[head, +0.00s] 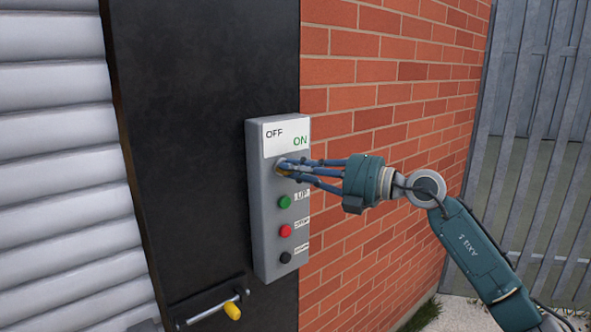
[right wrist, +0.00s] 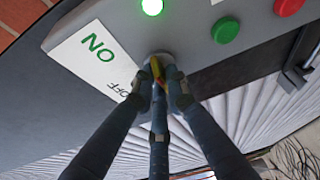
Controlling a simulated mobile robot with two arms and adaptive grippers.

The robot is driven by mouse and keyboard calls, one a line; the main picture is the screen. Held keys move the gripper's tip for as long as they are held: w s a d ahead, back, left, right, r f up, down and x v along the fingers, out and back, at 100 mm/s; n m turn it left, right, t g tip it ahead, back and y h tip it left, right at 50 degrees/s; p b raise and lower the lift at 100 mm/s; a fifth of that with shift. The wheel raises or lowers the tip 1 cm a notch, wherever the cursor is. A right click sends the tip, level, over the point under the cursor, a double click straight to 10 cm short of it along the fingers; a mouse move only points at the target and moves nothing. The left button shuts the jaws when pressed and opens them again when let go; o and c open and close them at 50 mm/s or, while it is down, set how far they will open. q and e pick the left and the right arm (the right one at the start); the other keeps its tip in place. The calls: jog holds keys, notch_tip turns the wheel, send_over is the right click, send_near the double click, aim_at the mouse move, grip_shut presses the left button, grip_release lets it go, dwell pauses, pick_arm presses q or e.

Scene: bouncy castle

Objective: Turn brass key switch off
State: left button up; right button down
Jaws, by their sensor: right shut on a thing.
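A grey control box (head: 262,215) is mounted at the edge between a black panel and a brick wall. Its white label (head: 286,136) reads OFF on the left and ON on the right. My right gripper (head: 284,168) reaches in from the right and its fingers are closed around the brass key (right wrist: 156,69) below the label. The key shows as a small yellow-brass piece between the fingertips in the right wrist view; most of it is hidden, so I cannot tell its exact angle. A green lamp (right wrist: 152,6) is lit on the box. My left gripper is not in view.
Below the key are a green button (head: 285,202), a red button (head: 285,231) and a black button (head: 286,257). A latch with a yellow knob (head: 232,311) sits lower left. A white ribbed shutter (head: 60,150) and a grey fence (head: 535,130) flank the walls.

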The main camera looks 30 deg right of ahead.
jog(key=n+h, duration=0.1)
jog(key=n, duration=0.1)
jog(key=n+g, duration=0.1)
jog(key=n, duration=0.1)
jog(key=shift+a+r+n+h+p, duration=0.2)
jog(key=shift+n+h+p, duration=0.1)
jog(key=shift+h+p, duration=0.1)
jog(key=n+h+p, duration=0.1)
jog(key=n+g, duration=0.1)
jog(key=n, duration=0.1)
jog(key=n+h+p, duration=0.1)
jog(key=shift+a+r+n+h+p, duration=0.1)
jog(key=shift+a+n+h+p, duration=0.15)
jog(key=shift+n+h+p, duration=0.1)
jog(key=shift+a+n+h, duration=0.1)
jog(key=shift+n+h, duration=0.45)
jog(key=shift+n, duration=0.3)
jog(key=shift+f+n+h, duration=0.3)
jog(key=shift+n+h, duration=0.4)
jog(key=shift+n, duration=0.3)
jog(key=c, duration=1.7)
grip_release()
jog(key=shift+c, duration=0.2)
